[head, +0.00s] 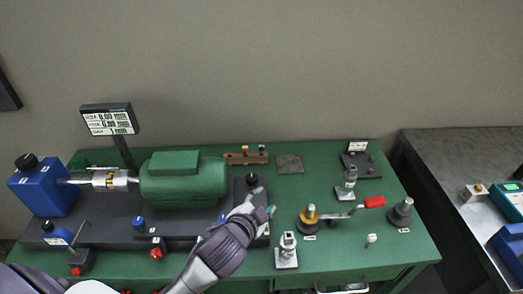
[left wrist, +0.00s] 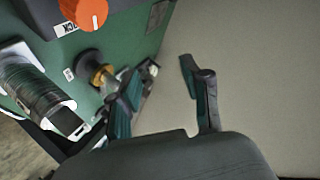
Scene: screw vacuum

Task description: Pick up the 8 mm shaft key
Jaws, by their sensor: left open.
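I cannot make out which item is the 8 mm shaft key; the labels are too small to read. Small pieces with blue and orange tops stand on a brown block (head: 246,158) at the back of the green bench. A dark labelled tray (head: 362,164) with small parts lies at the back right. My left gripper (head: 262,206) is over the bench, right of the green motor (head: 184,181). In the left wrist view the left gripper (left wrist: 163,98) is open, with nothing visible between its fingers. My right gripper is not in view.
The green bench (head: 325,256) also holds a blue box (head: 46,188), a red-handled tool (head: 373,202), a dark round stand (head: 401,212) and a metal piece on a plate (head: 286,258). An orange knob (left wrist: 84,12) shows in the left wrist view. A grey side table (head: 440,165) stands right.

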